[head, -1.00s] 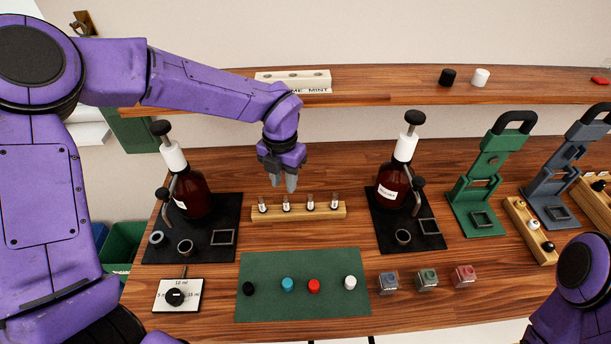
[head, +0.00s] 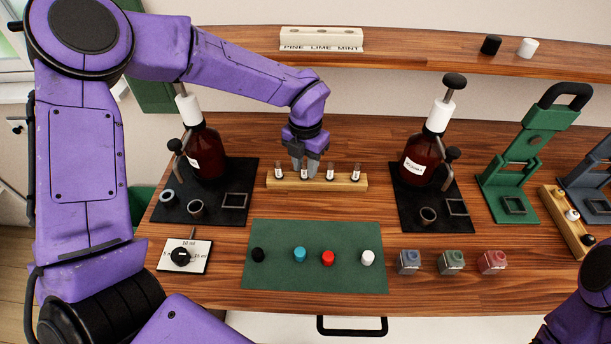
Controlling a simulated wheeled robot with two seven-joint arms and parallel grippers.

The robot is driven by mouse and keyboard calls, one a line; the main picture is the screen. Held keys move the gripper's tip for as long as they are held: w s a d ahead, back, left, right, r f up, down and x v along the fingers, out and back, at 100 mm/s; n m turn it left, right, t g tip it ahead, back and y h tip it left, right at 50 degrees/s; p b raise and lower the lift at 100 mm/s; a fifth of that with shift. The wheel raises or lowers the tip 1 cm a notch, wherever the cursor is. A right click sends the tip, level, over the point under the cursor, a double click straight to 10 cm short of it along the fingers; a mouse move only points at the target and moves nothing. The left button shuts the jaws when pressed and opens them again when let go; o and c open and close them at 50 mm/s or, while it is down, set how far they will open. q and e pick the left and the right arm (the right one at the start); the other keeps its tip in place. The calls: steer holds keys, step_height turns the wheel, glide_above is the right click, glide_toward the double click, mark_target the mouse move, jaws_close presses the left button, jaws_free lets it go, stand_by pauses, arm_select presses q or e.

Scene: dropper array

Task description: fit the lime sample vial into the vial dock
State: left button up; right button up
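Several small dark-topped vials with white labels stand upright in a wooden rack (head: 344,184) on the table. Their labels are too small to read, so I cannot tell which is lime. My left gripper (head: 305,170) points down at the rack, its grey fingers apart on either side of the second vial from the left (head: 304,174). I cannot tell whether they touch it. A cream block with holes on top, labelled PINE LIME MINT (head: 321,46), sits on the shelf; it looks like the vial dock. My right gripper is out of view; only part of that arm shows at lower right.
Brown pump bottles on black bases stand left (head: 207,152) and right (head: 420,160) of the rack. A green mat (head: 315,280) with several caps lies in front. Green (head: 525,160) and grey-blue presses stand at right. The shelf (head: 420,45) has a black and a white cap.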

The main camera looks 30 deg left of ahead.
mark_target(304, 164)
arm_select(q)
steer(key=shift+s+r, duration=0.25)
steer(key=shift+s, duration=0.15)
steer(key=shift+s+r, duration=0.15)
steer(key=shift+s, duration=0.1)
steer(key=c, duration=0.4)
steer(key=shift+d, duration=0.1)
jaws_close()
steer(key=shift+w+f, duration=0.2)
steer(key=shift+w, duration=0.05)
step_height(304, 164, up, 6)
steer(key=p, duration=0.4)
steer(key=shift+f+p, duration=0.15)
steer(key=shift+p, duration=0.25)
steer(key=shift+f, duration=0.1)
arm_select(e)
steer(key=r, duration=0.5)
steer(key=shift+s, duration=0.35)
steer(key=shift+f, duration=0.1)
